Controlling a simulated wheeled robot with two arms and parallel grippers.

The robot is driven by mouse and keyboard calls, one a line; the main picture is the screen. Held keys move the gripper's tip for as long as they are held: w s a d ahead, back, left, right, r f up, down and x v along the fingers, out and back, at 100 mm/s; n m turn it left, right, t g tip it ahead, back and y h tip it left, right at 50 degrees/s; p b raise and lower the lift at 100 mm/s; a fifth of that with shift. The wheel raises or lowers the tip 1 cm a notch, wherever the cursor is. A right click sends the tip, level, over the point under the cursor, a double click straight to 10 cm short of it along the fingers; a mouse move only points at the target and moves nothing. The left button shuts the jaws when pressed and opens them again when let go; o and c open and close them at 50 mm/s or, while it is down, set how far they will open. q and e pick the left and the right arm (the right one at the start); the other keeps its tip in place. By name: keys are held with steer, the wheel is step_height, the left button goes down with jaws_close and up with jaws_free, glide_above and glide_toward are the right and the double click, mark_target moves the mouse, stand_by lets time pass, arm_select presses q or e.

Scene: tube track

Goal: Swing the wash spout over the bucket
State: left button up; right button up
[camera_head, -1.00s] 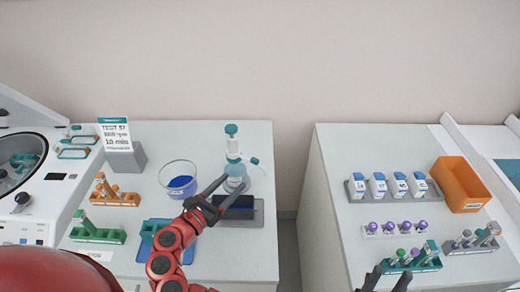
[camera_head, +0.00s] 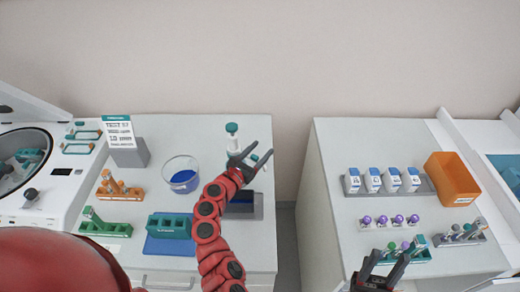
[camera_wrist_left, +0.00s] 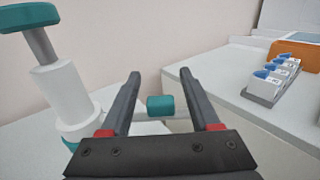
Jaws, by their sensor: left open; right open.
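The wash stand (camera_head: 232,142) is a white column with a teal top, partly hidden behind my left gripper. It also shows at the left of the left wrist view (camera_wrist_left: 65,95). Its thin spout with a teal tip (camera_wrist_left: 160,105) points right, away from the bucket. The bucket (camera_head: 181,175) is a clear round bowl with blue in it, left of the stand. My left gripper (camera_head: 256,153) is open, and in the wrist view the teal tip shows between its fingers; contact is not clear. My right gripper (camera_head: 388,259) is open and empty at the right bench's front.
A dark tray (camera_head: 243,211) lies under my left arm. A teal rack on a blue mat (camera_head: 160,246), an orange rack (camera_head: 120,197) and a sign (camera_head: 119,132) stand left. The right bench holds bottles (camera_head: 391,180) and an orange bin (camera_head: 455,180). A gap separates the benches.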

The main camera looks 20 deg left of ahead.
arm_select(q)
jaws_close()
stand_by(0.3)
stand_by(1.2)
